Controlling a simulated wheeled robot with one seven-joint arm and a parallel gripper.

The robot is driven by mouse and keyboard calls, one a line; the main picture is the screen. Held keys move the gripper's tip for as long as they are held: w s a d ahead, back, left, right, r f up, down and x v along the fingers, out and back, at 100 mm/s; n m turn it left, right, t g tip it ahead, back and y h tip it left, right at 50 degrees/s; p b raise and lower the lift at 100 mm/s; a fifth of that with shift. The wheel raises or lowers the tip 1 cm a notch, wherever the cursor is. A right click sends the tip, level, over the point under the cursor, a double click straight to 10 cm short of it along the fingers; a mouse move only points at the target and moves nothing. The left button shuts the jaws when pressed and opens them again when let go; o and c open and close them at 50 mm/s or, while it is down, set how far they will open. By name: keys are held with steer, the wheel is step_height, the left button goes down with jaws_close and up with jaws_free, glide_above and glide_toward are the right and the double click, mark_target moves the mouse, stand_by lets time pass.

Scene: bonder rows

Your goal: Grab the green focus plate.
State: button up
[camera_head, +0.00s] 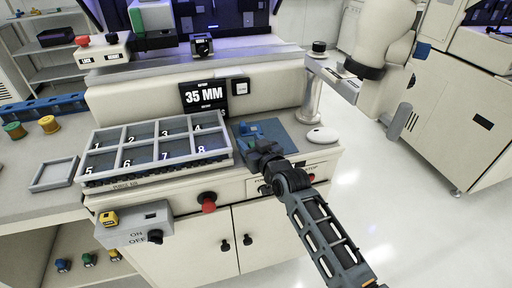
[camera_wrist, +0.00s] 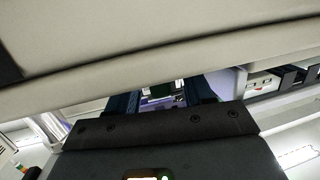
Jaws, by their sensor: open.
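I cannot make out the green focus plate for certain. A small dark green patch (camera_wrist: 160,90) shows between the fingers in the wrist view, beyond them; it is too small to tell what it is. A green piece (camera_head: 137,19) stands on the machine at the upper left in the head view. My gripper (camera_head: 250,131) is over the blue mat (camera_head: 288,134), right of the grey compartment tray (camera_head: 157,146). In the wrist view my gripper (camera_wrist: 161,95) is open, its two fingers apart, with nothing seen held.
A pale machine edge (camera_wrist: 150,45) crosses close above the fingers in the wrist view. The tray has numbered compartments that look empty. A white mouse-like object (camera_head: 322,135) lies right of the mat. A "35 MM" sign (camera_head: 205,95) stands behind. Floor (camera_head: 390,200) is clear at right.

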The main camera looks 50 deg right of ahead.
steer(key=shift+w+d+f, duration=0.1)
steer(key=shift+w, duration=0.15)
steer(key=shift+c, duration=0.3)
jaws_close()
